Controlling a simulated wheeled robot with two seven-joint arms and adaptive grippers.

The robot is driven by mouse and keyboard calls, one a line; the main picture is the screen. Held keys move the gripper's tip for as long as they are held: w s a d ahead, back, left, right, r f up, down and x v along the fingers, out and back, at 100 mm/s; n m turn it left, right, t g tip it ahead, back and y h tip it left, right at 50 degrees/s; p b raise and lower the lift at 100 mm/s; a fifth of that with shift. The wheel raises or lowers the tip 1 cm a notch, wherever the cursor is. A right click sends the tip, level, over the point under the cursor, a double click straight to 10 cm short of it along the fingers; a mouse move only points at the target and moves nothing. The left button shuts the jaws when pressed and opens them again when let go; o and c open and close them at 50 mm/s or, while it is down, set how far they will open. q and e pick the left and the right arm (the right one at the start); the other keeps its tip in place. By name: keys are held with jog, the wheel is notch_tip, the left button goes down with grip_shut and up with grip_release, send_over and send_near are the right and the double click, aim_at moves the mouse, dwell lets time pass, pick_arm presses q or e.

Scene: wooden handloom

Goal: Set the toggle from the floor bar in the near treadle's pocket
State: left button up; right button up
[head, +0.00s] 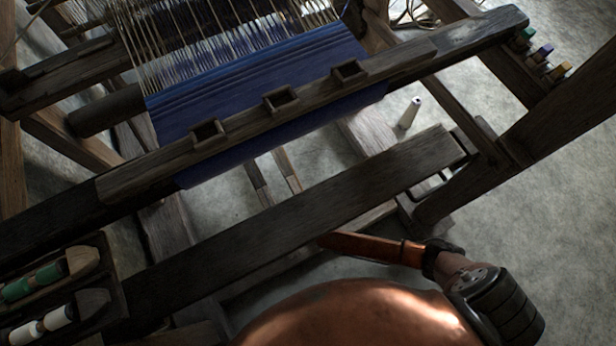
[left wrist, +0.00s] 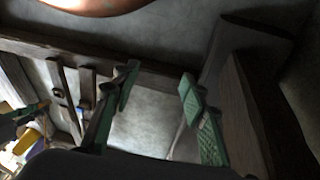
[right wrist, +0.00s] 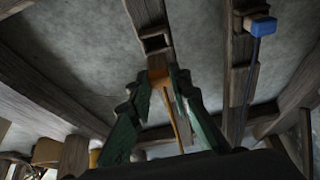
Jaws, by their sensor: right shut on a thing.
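In the right wrist view my right gripper (right wrist: 162,82) is shut on the toggle, an orange-brown piece (right wrist: 160,74) with a thin length running back between the fingers. Its front end overlaps the near treadle (right wrist: 143,12), just short of the dark pocket (right wrist: 155,43). I cannot tell whether it touches the wood. In the left wrist view my left gripper (left wrist: 158,80) is open and empty, over bare floor. The treadles (left wrist: 64,75) show at left there. The head view shows neither gripper.
A second treadle (right wrist: 235,75) carries a blue piece (right wrist: 263,26).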

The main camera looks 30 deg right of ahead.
notch_tip(320, 180, down, 4)
jog(key=b, duration=0.2)
jog(key=shift+a+r+b, duration=0.1)
jog(key=shift+r+b, duration=0.1)
jog(key=shift+b, duration=0.1)
pick_arm(q)
jog(key=w+d+f+t+h, duration=0.1)
jog(key=w+d+f+t, duration=0.1)
jog(key=w+d+f, duration=0.1)
jog(key=shift+w+d+f+t, duration=0.3)
jog(key=shift+w+f+t, duration=0.1)
jog(key=shift+w+f, duration=0.45)
pick_arm(e)
jog(key=shift+w+f, duration=0.15)
jog(key=shift+f, duration=0.45)
pick_arm(q)
jog(key=shift+s+f, duration=0.1)
jog(key=shift+f+b, duration=0.1)
jog(key=shift+b, duration=0.2)
pick_arm(e)
jog(key=shift+f, duration=0.3)
jog(key=o, duration=0.8)
jog(key=shift+o, duration=0.2)
